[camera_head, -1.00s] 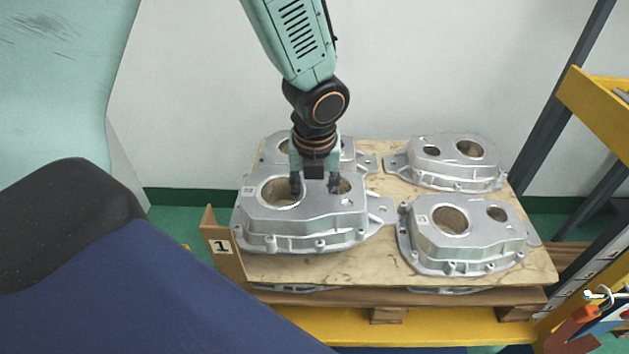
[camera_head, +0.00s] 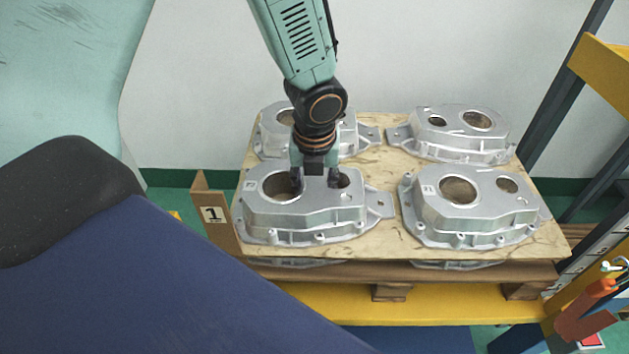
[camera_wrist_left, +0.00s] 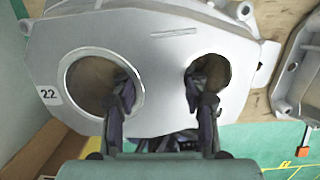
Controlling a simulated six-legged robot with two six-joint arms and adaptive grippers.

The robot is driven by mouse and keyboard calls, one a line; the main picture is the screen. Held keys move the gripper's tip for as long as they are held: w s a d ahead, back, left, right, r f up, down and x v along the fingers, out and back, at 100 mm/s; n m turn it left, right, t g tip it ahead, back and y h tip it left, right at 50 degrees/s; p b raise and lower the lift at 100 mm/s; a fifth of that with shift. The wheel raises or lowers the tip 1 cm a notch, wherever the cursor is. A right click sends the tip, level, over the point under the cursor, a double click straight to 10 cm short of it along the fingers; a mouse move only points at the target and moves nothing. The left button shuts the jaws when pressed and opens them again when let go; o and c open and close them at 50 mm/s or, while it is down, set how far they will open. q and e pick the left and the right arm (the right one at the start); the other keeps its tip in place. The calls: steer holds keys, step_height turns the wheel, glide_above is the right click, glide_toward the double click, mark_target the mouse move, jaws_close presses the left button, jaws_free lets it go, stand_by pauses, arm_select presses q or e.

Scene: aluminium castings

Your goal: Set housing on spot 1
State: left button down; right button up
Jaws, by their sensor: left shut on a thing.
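The silver housing (camera_head: 320,215) is at the front left of the wooden board (camera_head: 390,240), beside an upright corner bracket with a "1" label (camera_head: 214,214). It looks level and on or very close to the board; I cannot tell whether it touches. My left gripper (camera_head: 316,180) has one finger in each of its two holes and is shut on the wall between them. In the left wrist view the housing (camera_wrist_left: 155,75) carries a "22" label, and the fingers (camera_wrist_left: 160,95) go into both holes. My right gripper is not in view.
Another housing (camera_head: 270,130) stands behind, partly hidden by my left arm. Two more stand at the back right (camera_head: 455,135) and front right (camera_head: 470,205). More castings show under the board. A yellow frame (camera_head: 400,312) runs along the front; grey posts and yellow parts stand right.

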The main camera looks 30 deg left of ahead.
mark_target(315, 190)
arm_select(q)
steer(key=c, duration=0.7)
jaws_free()
step_height(315, 190, up, 12)
steer(key=s+d+p, duration=0.1)
steer(key=p, duration=0.7)
steer(key=shift+s, duration=0.3)
